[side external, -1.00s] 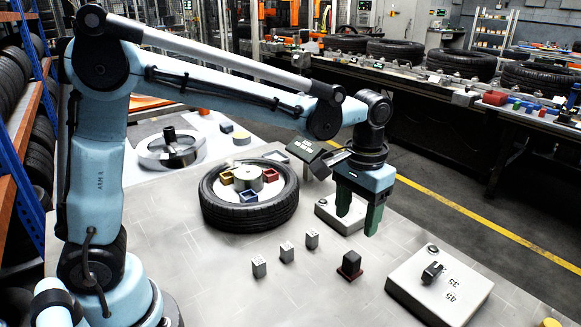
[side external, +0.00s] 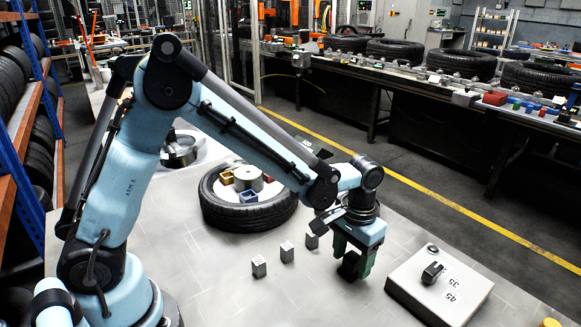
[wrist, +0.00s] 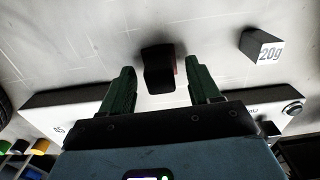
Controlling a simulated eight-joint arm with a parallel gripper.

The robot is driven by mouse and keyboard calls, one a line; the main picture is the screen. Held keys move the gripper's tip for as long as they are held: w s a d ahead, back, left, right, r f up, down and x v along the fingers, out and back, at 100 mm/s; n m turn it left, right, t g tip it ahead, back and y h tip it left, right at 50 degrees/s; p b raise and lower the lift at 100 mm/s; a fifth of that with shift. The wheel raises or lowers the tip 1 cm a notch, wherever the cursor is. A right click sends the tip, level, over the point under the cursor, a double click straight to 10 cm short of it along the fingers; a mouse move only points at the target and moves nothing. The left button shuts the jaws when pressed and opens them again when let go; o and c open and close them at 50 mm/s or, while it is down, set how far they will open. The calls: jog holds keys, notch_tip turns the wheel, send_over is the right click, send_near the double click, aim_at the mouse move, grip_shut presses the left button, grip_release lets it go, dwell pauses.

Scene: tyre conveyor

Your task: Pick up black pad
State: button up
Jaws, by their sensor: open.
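The black pad is a dark block with a red base on the grey table. In the wrist view the black pad (wrist: 158,66) shows between and slightly beyond my green fingertips, with some red at its right edge. In the side view the black pad (side external: 349,265) is mostly hidden by my fingers. My gripper (side external: 352,268) is open and low over the table, with its fingers on either side of the pad. It also shows in the wrist view (wrist: 161,78) with a gap between each finger and the pad. I cannot tell the fingertips' exact height.
Several small grey weights (side external: 259,266) stand left of my gripper; one (wrist: 263,46) reads 20g. A white dial box (side external: 438,285) sits close on the right. A tyre (side external: 246,214) holding coloured trays lies behind left. The front table area is clear.

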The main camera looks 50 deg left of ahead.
aim_at(352, 255)
jog(key=shift+c, duration=0.4)
jog(key=c, duration=1)
jog(key=shift+r, duration=0.6)
notch_tip(352, 255, up, 2)
jog(key=shift+r, duration=0.25)
jog(key=s+d+r, duration=0.3)
jog(key=s+d, duration=0.1)
jog(key=s+d+r, duration=0.4)
jog(key=shift+s+d+r, duration=0.1)
jog(key=shift+s, duration=0.05)
